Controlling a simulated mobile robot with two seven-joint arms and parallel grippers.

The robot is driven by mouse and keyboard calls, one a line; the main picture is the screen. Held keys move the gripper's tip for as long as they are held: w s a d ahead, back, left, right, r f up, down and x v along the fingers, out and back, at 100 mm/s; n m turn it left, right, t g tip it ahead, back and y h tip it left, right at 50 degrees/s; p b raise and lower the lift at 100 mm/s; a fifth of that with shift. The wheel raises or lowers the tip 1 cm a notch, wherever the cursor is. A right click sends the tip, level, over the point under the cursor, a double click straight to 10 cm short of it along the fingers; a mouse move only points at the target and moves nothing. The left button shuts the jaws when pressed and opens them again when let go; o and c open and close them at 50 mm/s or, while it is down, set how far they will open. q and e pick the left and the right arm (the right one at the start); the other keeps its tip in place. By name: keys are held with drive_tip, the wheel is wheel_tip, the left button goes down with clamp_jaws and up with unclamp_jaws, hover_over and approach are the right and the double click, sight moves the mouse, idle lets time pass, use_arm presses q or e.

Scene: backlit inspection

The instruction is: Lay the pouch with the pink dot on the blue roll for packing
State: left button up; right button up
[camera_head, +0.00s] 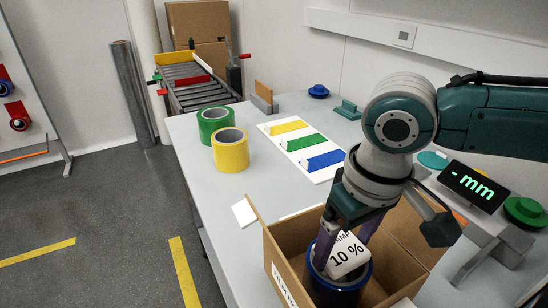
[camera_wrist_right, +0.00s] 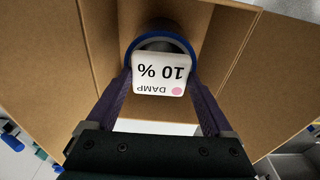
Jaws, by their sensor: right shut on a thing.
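The white pouch (camera_head: 347,256), printed "10 %", is in my right gripper (camera_head: 345,250), which is shut on it inside the open cardboard box. In the right wrist view the pouch (camera_wrist_right: 160,72) shows "DAMP 10 %" and a pink dot at its lower right corner. The blue roll (camera_head: 340,291) stands upright in the box, directly under the pouch. The pouch is tilted and covers much of the roll's opening. In the wrist view the rim of the roll (camera_wrist_right: 160,38) shows behind it. I cannot tell whether pouch and roll touch. My left gripper is out of view.
The cardboard box (camera_head: 285,276) has raised flaps close around the gripper. A green roll (camera_head: 214,120) and a yellow roll (camera_head: 230,150) stand on the table. A white board (camera_head: 300,148) holds coloured blocks. A display (camera_head: 473,186) reading "- mm" stands at the right.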

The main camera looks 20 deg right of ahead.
drive_tip(key=shift+f, duration=0.35)
drive_tip(key=o, duration=1.1)
drive_tip(key=shift+r, duration=0.1)
drive_tip(key=r, duration=0.6)
drive_tip(key=s+r+p, duration=0.1)
drive_tip(key=r, duration=0.2)
drive_tip(key=shift+s+r, duration=0.1)
drive_tip(key=shift+r, duration=0.3)
